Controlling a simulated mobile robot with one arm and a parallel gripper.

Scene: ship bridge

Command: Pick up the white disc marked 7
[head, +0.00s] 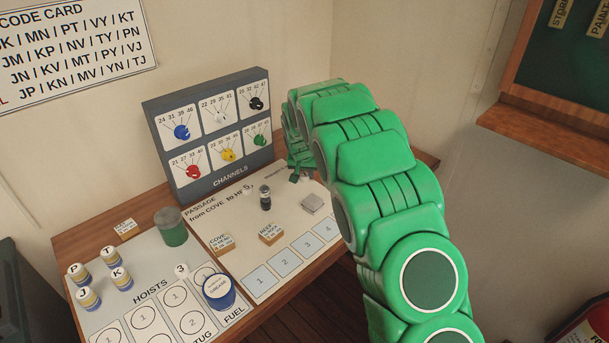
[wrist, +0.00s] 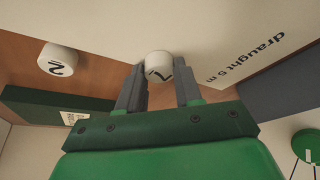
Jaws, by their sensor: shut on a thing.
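In the wrist view a white disc marked 7 (wrist: 158,65) sits between the two grey fingertips of my gripper (wrist: 159,82). My gripper is shut on it, with its number facing the camera. In the head view my gripper (head: 300,172) is at the right end of the table, beside the channels panel; the disc cannot be made out there. I cannot tell whether the disc touches the surface.
A white disc marked 2 (wrist: 62,60) lies apart from my gripper. The channels panel (head: 230,182) stands close by. A dark cylinder (head: 265,198), a grey block (head: 312,203) and a blue grease tin (head: 218,292) stand on the table. A wall board (head: 550,120) is at right.

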